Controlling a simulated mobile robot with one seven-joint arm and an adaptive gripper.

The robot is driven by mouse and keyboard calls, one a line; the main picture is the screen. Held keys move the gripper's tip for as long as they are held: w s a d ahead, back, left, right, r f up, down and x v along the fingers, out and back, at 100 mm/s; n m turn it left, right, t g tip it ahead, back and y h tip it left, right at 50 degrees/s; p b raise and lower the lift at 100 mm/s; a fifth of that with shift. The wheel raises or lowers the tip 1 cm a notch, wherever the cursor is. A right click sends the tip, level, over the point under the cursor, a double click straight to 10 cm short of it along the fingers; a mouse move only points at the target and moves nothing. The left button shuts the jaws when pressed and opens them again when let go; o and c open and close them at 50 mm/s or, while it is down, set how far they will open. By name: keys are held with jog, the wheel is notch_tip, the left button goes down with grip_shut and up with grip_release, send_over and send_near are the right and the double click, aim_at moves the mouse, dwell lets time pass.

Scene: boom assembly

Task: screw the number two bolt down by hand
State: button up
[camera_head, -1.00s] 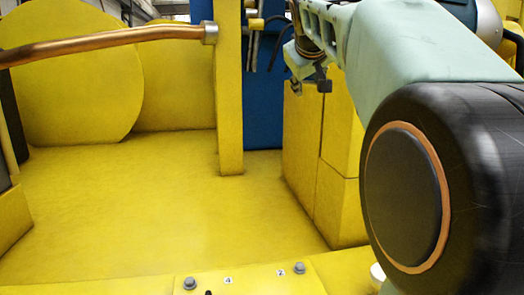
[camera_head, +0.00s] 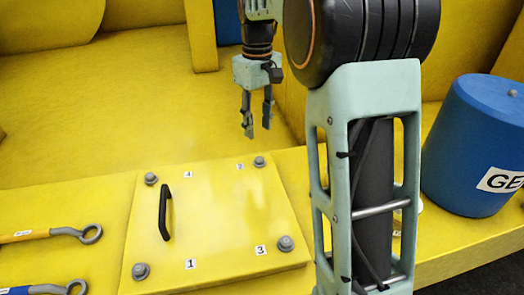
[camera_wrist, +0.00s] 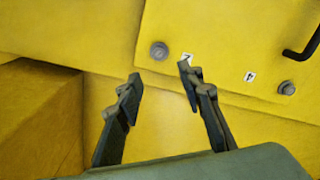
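The number two bolt (camera_head: 259,161) is a grey hex-headed bolt at the far right corner of a yellow cover plate (camera_head: 215,215), beside its small white label (camera_head: 240,166). The bolt also shows in the wrist view (camera_wrist: 159,50), ahead of and between the lines of the fingers. My gripper (camera_head: 258,128) points down, just beyond the plate's far edge and apart from the bolt. In the wrist view my gripper (camera_wrist: 160,73) has its two dark fingers spread, with nothing between them. How far the bolt is screwed in is hard to tell.
The plate has a black handle (camera_head: 166,212) and bolts at its other corners, labelled 1, 3 and 4. Wrenches (camera_head: 55,234) lie at left. A blue bucket (camera_head: 475,145) stands at right. A yellow block (camera_wrist: 40,118) is close to my gripper at left in the wrist view.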

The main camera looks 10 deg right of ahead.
aim_at(258, 158)
notch_tip(258, 158, down, 10)
jog(key=shift+r, duration=0.1)
dwell(0.4)
grip_shut()
